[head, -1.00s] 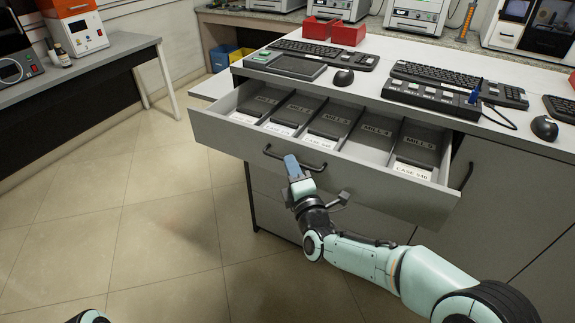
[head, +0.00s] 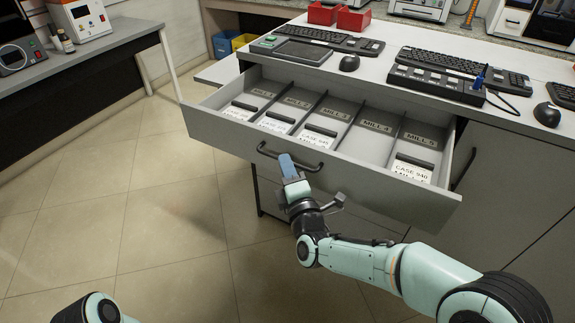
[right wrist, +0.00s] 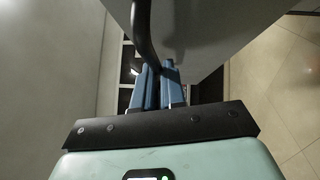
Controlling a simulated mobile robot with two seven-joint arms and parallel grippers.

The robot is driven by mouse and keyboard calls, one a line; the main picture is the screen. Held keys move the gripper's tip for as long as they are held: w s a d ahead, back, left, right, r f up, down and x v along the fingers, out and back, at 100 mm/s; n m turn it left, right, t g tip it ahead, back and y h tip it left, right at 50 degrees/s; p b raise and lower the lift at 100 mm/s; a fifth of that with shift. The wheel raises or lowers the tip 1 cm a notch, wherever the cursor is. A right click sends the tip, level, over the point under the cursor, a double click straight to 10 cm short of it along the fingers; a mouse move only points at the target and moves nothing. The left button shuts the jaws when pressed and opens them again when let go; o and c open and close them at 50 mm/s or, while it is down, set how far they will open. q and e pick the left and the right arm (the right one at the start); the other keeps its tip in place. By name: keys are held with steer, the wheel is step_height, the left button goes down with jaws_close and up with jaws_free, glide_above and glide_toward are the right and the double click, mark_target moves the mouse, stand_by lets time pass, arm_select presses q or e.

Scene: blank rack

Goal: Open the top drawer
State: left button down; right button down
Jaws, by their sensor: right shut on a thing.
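The top drawer (head: 225,131) of the grey cabinet is pulled well out, and its divided inside shows from above. Its dark bar handle (head: 262,149) runs across the front. My right gripper (head: 287,160) is at the middle of the handle, shut on it. In the right wrist view the blue fingers (right wrist: 158,80) close at the dark curved handle (right wrist: 143,30). My left arm shows only in part at the bottom left edge of the head view; its gripper is out of the picture.
The drawer holds dark cases (head: 410,170) with white labels in several compartments. Keyboards (head: 320,38), mice and a control box (head: 435,84) lie on the countertop above. A side bench (head: 110,45) stands at the left. The tiled floor (head: 130,220) in front is clear.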

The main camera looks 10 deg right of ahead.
steer(key=shift+r, duration=0.15)
steer(key=c, duration=1.2)
jaws_free()
arm_select(q)
steer(key=shift+s+d+r, duration=0.15)
steer(key=shift+s+r, duration=0.1)
steer(key=shift+s, duration=0.15)
arm_select(e)
steer(key=v, duration=1.3)
steer(key=shift+s, duration=0.25)
